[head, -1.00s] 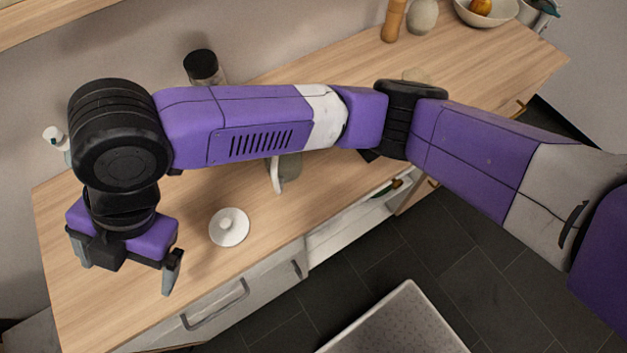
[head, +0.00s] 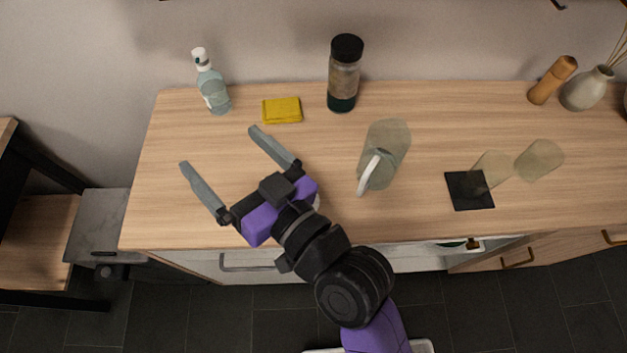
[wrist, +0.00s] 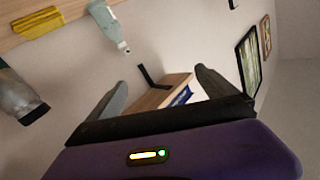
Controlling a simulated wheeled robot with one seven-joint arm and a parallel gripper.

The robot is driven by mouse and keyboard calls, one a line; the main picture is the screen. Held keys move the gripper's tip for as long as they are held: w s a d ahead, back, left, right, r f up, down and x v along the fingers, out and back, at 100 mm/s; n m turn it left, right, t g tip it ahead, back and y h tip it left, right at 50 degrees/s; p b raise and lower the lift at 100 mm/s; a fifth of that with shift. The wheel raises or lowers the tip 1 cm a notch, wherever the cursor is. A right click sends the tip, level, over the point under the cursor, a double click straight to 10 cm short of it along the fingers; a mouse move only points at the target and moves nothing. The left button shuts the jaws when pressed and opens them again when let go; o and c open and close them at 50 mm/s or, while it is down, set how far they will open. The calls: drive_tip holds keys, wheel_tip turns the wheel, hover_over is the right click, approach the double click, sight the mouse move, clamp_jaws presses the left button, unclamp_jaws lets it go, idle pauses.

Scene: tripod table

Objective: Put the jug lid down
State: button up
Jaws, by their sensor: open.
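The jug lid is mostly hidden behind my gripper in the head view; a small white edge (head: 317,201) beside the purple gripper body appears to be part of it, on the counter. The jug (head: 388,150) is translucent grey-green with a white handle and stands to the right, without a lid on top that I can make out. My gripper (head: 219,148) is open, its two grey fingers wide apart over the left part of the counter, pointing to the upper left.
The wooden counter (head: 180,140) also holds a soap bottle (head: 214,92), a yellow sponge (head: 282,110), a dark-lidded jar (head: 343,80), a black coaster (head: 468,192) and two glasses (head: 490,170) (head: 540,160). A pepper mill (head: 552,80) and vase (head: 587,90) stand at the right. The counter's left part is clear.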

drive_tip(key=s+d+f+m+t+h, duration=0.1)
drive_tip(key=s+d+f+m+h, duration=0.2)
drive_tip(key=d+f, duration=0.15)
drive_tip(key=s+d+f+m+t+h, duration=0.1)
drive_tip(key=s+d+f+m+h, duration=0.15)
drive_tip(key=d, duration=0.35)
drive_tip(key=s+d+f+g+h, duration=0.1)
drive_tip(key=s+d+h, duration=0.5)
drive_tip(key=s+d, duration=1.2)
drive_tip(key=shift+s+d+f, duration=0.3)
drive_tip(key=shift+d, duration=0.4)
